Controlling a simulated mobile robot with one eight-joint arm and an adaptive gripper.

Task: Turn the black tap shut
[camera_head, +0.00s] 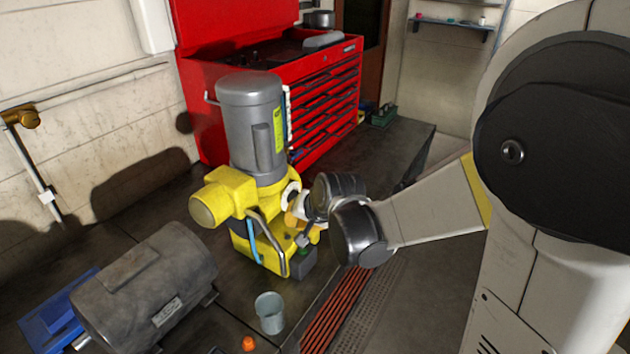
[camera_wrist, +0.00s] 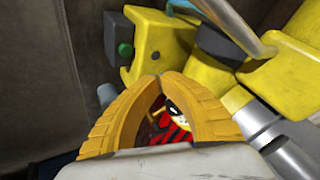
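A motor unit with a grey cylinder (camera_head: 252,125) on a yellow base (camera_head: 262,255) stands upright on the dark bench. I cannot clearly make out the black tap. A small black block with a green part (camera_head: 302,263) is low on the base's front right. My gripper (camera_head: 297,220) is at the right side of the yellow base, partly hidden by its own wrist. In the wrist view its yellow fingers (camera_wrist: 159,76) meet at the tips, with no object clearly between them. Ahead are a yellow block (camera_wrist: 148,38) with a green knob (camera_wrist: 125,49) and a dark cylindrical part (camera_wrist: 216,45).
A grey motor (camera_head: 145,285) lies at the front left by a blue tray (camera_head: 52,325). A grey cup (camera_head: 269,313) and a small orange thing (camera_head: 248,343) are near the front. A red tool chest (camera_head: 320,95) stands behind.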

